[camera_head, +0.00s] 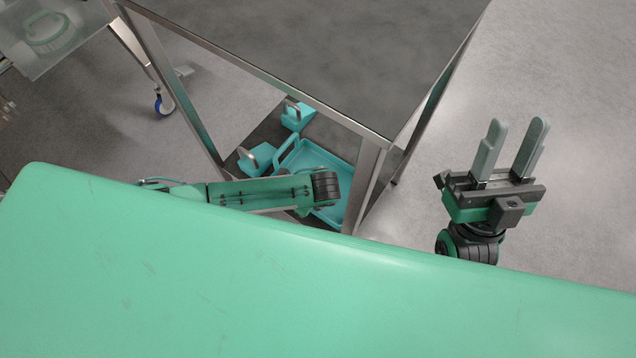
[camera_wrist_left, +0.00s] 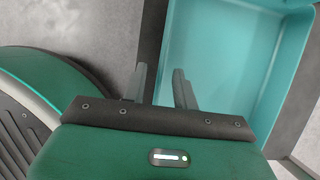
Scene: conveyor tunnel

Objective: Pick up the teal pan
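The teal pan (camera_head: 318,156) lies inside the metal-framed tunnel in the head view, partly covered by my left arm. In the left wrist view the pan (camera_wrist_left: 235,55) fills the upper right. My left gripper (camera_wrist_left: 160,82) is open beside its left wall. One finger appears on the outer side of that wall and the other over the inside; I cannot tell whether either touches. The left fingers are hidden in the head view. My right gripper (camera_head: 518,128) is open and empty, out to the right of the frame.
Two teal blocks with grey handles, a front one (camera_head: 258,158) and a back one (camera_head: 297,115), stand left of the pan. Metal posts and the tunnel's grey top (camera_head: 340,50) enclose the space. Clear floor lies at right.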

